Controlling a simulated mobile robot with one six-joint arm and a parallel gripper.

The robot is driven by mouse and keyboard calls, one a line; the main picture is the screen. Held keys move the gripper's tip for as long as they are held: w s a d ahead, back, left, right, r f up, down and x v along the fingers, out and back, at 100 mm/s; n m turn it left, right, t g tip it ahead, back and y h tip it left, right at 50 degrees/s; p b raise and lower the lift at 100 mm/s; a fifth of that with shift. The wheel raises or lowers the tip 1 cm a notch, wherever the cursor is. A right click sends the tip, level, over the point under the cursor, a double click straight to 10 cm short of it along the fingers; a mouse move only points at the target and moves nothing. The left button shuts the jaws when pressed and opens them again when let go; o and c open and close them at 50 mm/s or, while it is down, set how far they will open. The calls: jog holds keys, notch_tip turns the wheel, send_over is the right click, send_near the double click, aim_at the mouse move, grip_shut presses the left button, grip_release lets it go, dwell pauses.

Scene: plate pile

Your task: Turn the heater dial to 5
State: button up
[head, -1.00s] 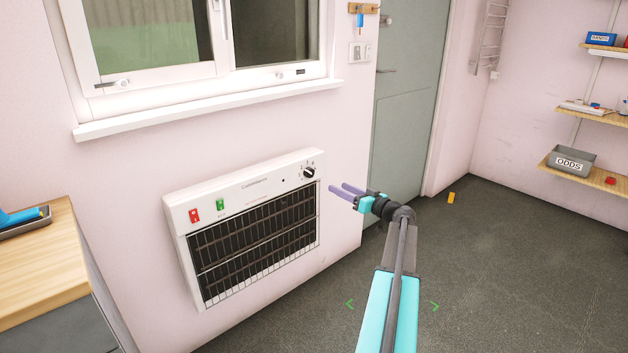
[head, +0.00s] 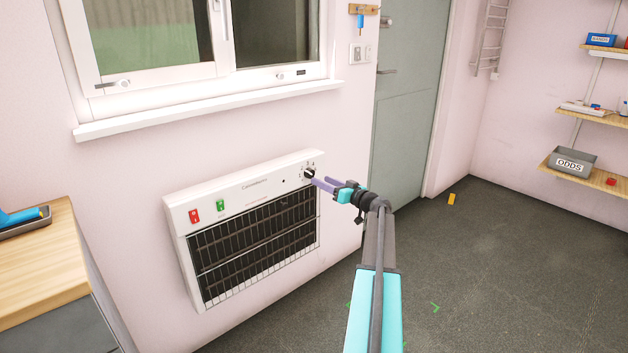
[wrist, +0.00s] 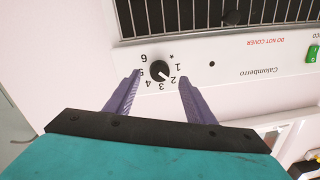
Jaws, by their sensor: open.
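The white heater (head: 245,190) hangs on the pink wall under the window. Its black dial (head: 309,173) is at the panel's upper right. In the wrist view the panel is upside down; the dial (wrist: 159,71) has numbers 1 to 6 around it. The dial's white mark points to the lower right, close to the 2. My gripper (head: 317,181) is at the dial, with its purple fingers open. In the wrist view the fingers of my gripper (wrist: 160,78) are either side of the dial, with gaps showing. The left fingertip partly covers the 5.
A red switch (head: 194,216) and a green switch (head: 220,205) are on the panel's left. The dark grille (head: 255,240) lies below the dial. A window sill (head: 210,108) juts out above. A wooden-topped cabinet (head: 45,250) stands at the left. The floor at the right is mostly clear.

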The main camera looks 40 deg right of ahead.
aim_at(311, 176)
jog(key=shift+w, duration=2.55)
